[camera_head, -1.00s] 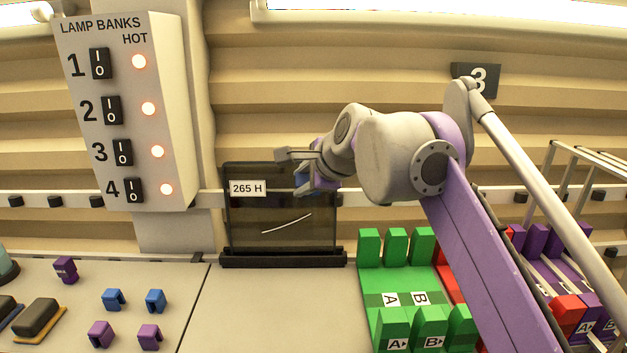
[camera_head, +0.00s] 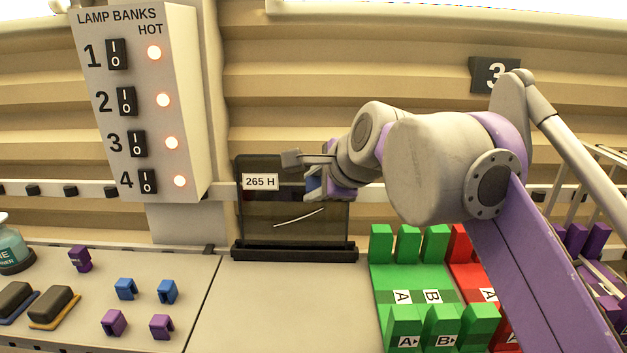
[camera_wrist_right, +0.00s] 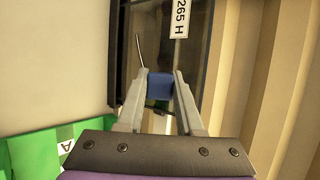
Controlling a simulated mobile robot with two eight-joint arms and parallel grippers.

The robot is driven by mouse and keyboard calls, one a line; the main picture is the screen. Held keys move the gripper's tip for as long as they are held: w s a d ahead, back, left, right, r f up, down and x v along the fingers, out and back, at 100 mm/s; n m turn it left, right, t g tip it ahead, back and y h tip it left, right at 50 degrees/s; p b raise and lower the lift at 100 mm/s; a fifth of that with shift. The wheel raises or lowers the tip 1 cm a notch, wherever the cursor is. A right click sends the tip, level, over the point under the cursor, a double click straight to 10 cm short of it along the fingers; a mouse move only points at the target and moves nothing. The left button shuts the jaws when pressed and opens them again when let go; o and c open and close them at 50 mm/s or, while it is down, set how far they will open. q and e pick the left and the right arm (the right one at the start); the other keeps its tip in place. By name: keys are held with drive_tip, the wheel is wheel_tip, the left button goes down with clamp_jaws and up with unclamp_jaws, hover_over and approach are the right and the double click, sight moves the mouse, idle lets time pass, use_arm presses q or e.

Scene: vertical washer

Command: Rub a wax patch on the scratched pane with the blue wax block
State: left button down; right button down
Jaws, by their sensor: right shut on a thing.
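The scratched pane (camera_head: 290,225) is a dark glass sheet standing upright in a black base, labelled "265 H", with a pale slanting scratch (camera_head: 299,217) low on it. It also shows in the right wrist view (camera_wrist_right: 158,20). My right gripper (camera_head: 308,177) is in front of the pane's upper right part. In the right wrist view its fingers are shut on the blue wax block (camera_wrist_right: 160,86). The block is mostly hidden by the gripper in the head view. Whether the block touches the glass I cannot tell. My left gripper is not in view.
A lamp bank panel (camera_head: 190,110) with several lit lamps stands at the left. Green holders (camera_head: 408,285) and red ones stand right of the pane. Small blue and purple clips (camera_head: 125,289) and dark pads (camera_head: 52,304) lie at the left. The counter (camera_head: 285,310) before the pane is bare.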

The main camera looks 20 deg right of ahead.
drive_tip(key=shift+s, duration=0.2)
drive_tip(key=s, duration=0.2)
drive_tip(key=a, duration=0.1)
drive_tip(key=shift+s+r, duration=0.25)
drive_tip(key=shift+s, duration=0.15)
drive_tip(key=shift+w, duration=0.1)
idle(0.6)
